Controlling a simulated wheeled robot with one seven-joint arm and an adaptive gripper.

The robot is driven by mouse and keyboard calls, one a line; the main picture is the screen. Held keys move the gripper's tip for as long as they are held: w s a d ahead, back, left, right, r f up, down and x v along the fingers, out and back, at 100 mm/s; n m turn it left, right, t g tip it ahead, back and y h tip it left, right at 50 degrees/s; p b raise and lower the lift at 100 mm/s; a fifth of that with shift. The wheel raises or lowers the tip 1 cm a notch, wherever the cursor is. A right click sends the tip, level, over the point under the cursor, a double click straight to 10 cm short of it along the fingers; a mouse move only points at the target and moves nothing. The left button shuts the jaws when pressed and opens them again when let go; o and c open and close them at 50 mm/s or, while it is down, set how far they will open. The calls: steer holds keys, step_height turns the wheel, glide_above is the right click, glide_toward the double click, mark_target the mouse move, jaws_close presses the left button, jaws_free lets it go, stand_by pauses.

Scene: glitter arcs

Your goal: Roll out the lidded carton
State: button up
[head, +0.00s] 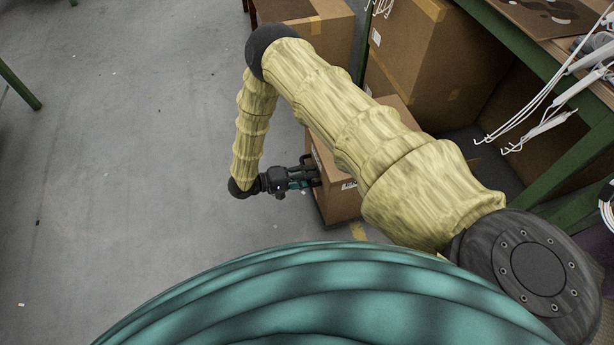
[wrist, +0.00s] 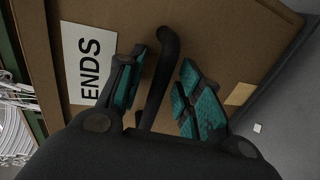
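The lidded carton (head: 341,200) is a brown cardboard box on the floor beside the green-framed bench, partly hidden behind my arm. In the wrist view its brown face (wrist: 225,40) fills most of the picture, with a white label (wrist: 88,62) reading "ENDS". A dark curved handle (wrist: 163,60) stands out from that face. My gripper (head: 314,172) is at the carton's left side. In the wrist view my gripper (wrist: 160,88) is open, its teal-padded fingers on either side of the handle, with gaps visible between pads and handle.
Larger cardboard boxes (head: 420,50) stand behind the carton, under and beside the green bench (head: 520,45). White cables (head: 525,125) hang from the bench edge at right. Grey floor (head: 130,130) to the left is open, with small scraps on it.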

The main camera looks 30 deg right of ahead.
steer(key=v, duration=1.2)
steer(key=shift+d+f, duration=0.1)
